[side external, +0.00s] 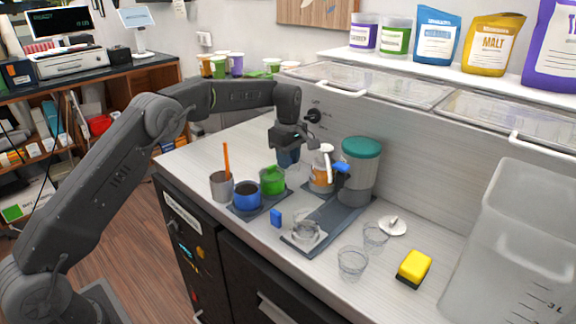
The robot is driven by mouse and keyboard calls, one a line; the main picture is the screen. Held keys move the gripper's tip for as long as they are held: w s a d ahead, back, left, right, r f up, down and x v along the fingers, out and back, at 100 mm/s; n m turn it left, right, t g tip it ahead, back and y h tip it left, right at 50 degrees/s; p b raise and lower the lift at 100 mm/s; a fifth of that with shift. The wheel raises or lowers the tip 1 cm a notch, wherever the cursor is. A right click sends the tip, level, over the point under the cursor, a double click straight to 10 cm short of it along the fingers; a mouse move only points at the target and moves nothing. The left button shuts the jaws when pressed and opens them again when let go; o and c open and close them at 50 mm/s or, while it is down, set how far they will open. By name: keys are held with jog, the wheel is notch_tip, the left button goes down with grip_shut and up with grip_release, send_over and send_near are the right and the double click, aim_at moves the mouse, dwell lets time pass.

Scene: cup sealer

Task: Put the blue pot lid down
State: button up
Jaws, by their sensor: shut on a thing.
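My gripper (290,142) is above the counter, behind the green pot (272,181). It is shut on the blue pot lid (288,158), which shows as a dark blue shape under the jaws, partly hidden and hard to make out. The lid is held above the counter, apart from the pots. The blue pot (247,197) stands on a dark tray (240,211) at front left of the green pot, and its top looks open. The green pot has its green lid on.
A grey cup with an orange stick (221,186) stands left of the blue pot.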

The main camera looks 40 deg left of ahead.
jog(key=shift+f, duration=1.15)
jog(key=shift+f, duration=0.2)
jog(key=o, duration=0.9)
notch_tip(320, 180, up, 13)
jog(key=shift+f, duration=0.2)
